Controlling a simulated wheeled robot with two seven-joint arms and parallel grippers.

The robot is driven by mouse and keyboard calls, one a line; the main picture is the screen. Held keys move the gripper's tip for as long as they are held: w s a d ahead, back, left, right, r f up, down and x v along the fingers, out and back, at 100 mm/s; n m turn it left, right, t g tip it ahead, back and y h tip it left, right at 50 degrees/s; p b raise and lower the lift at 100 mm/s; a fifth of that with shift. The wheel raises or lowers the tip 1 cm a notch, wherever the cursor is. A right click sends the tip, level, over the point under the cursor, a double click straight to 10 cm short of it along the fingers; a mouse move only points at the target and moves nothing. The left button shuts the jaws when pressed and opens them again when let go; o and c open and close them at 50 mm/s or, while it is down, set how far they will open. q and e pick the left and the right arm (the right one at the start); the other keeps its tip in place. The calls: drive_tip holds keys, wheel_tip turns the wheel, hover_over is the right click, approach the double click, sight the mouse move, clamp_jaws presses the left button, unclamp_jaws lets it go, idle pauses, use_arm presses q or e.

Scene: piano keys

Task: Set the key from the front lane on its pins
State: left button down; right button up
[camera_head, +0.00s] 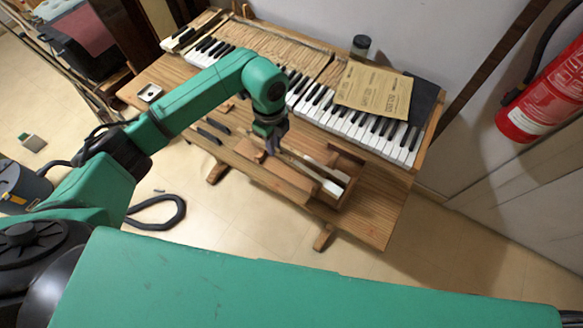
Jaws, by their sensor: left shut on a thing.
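My left gripper (271,148) points down over the wooden tray, just in front of the keyboard. It is shut on a long, thin, light wooden key (302,162), which slants from the jaws toward the lower right above the tray. The jaws are small here, and the exact grip point is hard to see. The tray (276,183) has long lanes, and white key pieces (333,181) show at its right end. The keyboard (357,126) lies behind; my left arm hides part of its middle, and I cannot make out the bare pins. My right gripper is not in view.
A tan paper booklet (374,89) lies over a dark folder (423,98) on the keyboard's right part. A jar (360,46) stands behind. A small dish (150,93) sits at the bench's left. The bench's front right is clear.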

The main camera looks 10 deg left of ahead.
use_arm(q)
drive_tip(key=shift+r+p, duration=0.8)
drive_tip(key=shift+r, duration=0.7)
